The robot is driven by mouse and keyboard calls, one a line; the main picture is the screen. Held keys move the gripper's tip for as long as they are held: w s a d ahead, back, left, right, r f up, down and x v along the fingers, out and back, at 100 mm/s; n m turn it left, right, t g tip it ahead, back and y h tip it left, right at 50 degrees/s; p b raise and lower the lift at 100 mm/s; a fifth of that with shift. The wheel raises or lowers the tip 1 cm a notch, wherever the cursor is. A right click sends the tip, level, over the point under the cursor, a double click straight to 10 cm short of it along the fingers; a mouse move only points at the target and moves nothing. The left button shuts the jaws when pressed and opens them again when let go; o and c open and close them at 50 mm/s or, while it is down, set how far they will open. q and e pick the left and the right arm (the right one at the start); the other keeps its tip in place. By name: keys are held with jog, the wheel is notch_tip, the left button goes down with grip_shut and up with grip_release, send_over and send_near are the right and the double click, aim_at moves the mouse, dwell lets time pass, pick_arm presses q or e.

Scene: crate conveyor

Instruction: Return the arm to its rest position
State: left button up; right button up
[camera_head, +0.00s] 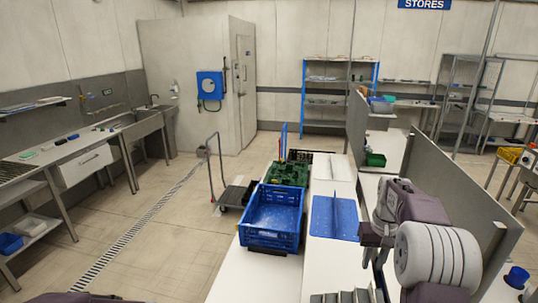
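My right arm comes in at the lower right, with pale and dark purple links. Its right gripper (375,256) points down over the white bench, to the right of the blue panel. It is small and partly hidden by the arm, so I cannot tell whether its fingers are open or shut. No held object shows at it. My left gripper is not in view.
Grey partitions (440,190) rise beside my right arm. A trolley (234,194) stands on the floor at left.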

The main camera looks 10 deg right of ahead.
jog(key=s+a+f+n+b, duration=0.1)
jog(key=s+a+f+b, duration=0.15)
jog(key=a, duration=0.45)
jog(key=s+a+f+n+b, duration=0.1)
jog(key=s+a+f+n, duration=0.1)
jog(key=s+a, duration=0.3)
pick_arm(q)
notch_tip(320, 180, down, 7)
jog(key=b, duration=0.2)
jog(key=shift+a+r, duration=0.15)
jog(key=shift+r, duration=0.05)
pick_arm(e)
jog(key=s+a+f, duration=0.5)
jog(key=s+f, duration=0.5)
jog(key=shift+s+a+f+t, duration=0.15)
jog(key=shift+a+f+t, duration=0.15)
jog(key=shift+a+t, duration=0.1)
jog(key=shift+c, duration=0.4)
